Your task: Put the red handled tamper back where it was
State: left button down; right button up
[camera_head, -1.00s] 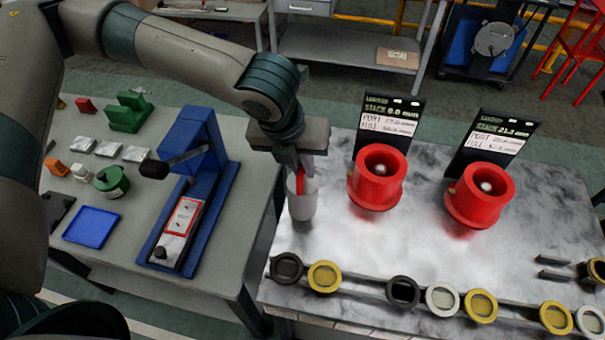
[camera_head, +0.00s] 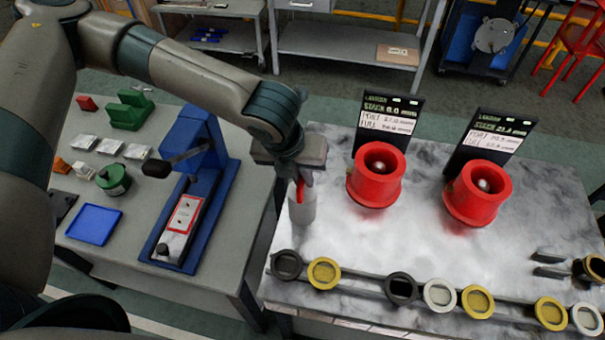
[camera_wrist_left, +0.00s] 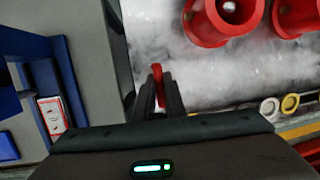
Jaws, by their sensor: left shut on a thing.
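My left gripper (camera_head: 301,182) is shut on the red handled tamper (camera_head: 300,190), over the top of a pale grey cup-like holder (camera_head: 302,211) at the left edge of the marble table. Only the red handle shows; the lower part of the tamper is hidden, and I cannot tell how deep it sits in the holder. In the left wrist view the red handle (camera_wrist_left: 157,73) shows between the two dark fingers (camera_wrist_left: 158,95). My right gripper is not in view.
Two red funnels (camera_head: 377,188) (camera_head: 480,205) with dark display boards stand right of the holder on the marble table (camera_head: 400,240). A row of round rings (camera_head: 324,273) lies along the front. A blue lever press (camera_head: 190,190) stands on the grey table to the left.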

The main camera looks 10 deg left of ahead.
pick_arm(q)
jog(key=c, duration=1.8)
grip_release()
jog(key=shift+f, duration=0.1)
jog(key=shift+r, duration=0.2)
jog(key=shift+s+a+r+b, duration=0.15)
jog(key=shift+r+b, duration=0.15)
jog(key=shift+r, duration=0.35)
jog(key=b+v, duration=0.1)
jog(key=v, duration=0.9)
jog(key=shift+s+r+b, duration=0.15)
jog(key=shift+r+b, duration=0.1)
jog(key=shift+b, duration=0.15)
